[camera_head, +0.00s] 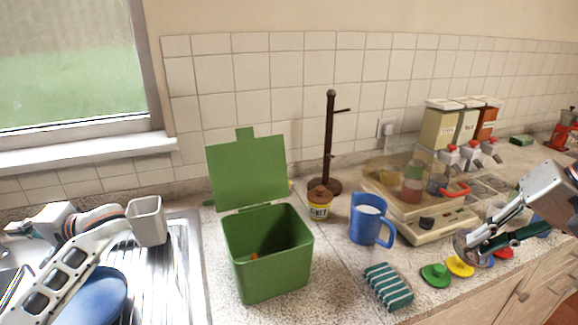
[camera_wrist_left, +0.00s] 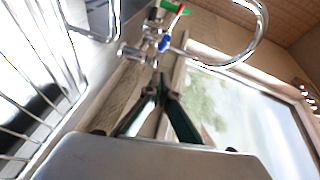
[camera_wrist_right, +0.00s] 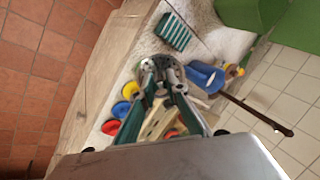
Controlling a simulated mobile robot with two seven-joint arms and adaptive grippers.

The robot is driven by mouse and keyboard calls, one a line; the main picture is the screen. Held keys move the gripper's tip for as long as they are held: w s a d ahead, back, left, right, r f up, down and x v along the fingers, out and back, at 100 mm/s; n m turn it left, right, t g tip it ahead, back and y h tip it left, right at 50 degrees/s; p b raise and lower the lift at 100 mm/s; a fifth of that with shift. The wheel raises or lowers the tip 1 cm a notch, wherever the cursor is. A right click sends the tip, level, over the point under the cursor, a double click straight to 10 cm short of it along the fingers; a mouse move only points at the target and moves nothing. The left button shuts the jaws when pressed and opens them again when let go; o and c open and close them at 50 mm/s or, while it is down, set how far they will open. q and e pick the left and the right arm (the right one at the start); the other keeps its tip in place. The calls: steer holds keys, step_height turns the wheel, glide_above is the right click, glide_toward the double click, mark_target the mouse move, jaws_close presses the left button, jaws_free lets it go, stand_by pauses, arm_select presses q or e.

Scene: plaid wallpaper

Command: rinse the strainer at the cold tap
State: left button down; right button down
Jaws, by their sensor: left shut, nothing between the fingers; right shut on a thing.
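My right gripper (camera_head: 474,246) is shut on what looks like the strainer (camera_head: 462,243), a small round metal piece, at the right above the counter's front edge. In the right wrist view the strainer's rim (camera_wrist_right: 176,70) shows at the tips of the right gripper (camera_wrist_right: 160,88); its bowl is hard to make out. My left gripper (camera_wrist_left: 161,80) is shut and empty, its tips in front of the tap fittings. A blue tap knob (camera_wrist_left: 164,44) and a red one (camera_wrist_left: 181,10) show there, with a curved chrome spout (camera_wrist_left: 244,52). The head view does not show the tap.
A green bin (camera_head: 268,260) with its lid up stands mid-counter. A blue jug (camera_head: 369,218), striped cloth (camera_head: 388,287), clear-covered box (camera_head: 420,205) and coloured lids (camera_head: 436,275) are to its right. A grey cup (camera_head: 147,222) and blue plate (camera_head: 95,298) are at the steel drainer (camera_head: 185,275).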

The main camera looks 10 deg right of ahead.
steer(key=shift+r, duration=0.1)
steer(key=shift+r+p, duration=0.35)
arm_select(q)
steer(key=a+f, duration=0.1)
steer(key=a, duration=0.6)
steer(key=shift+s+f, duration=0.2)
steer(key=shift+s, duration=0.15)
steer(key=shift+w+a+f, duration=0.1)
steer(key=shift+a, duration=0.05)
arm_select(e)
steer(key=shift+r, duration=0.1)
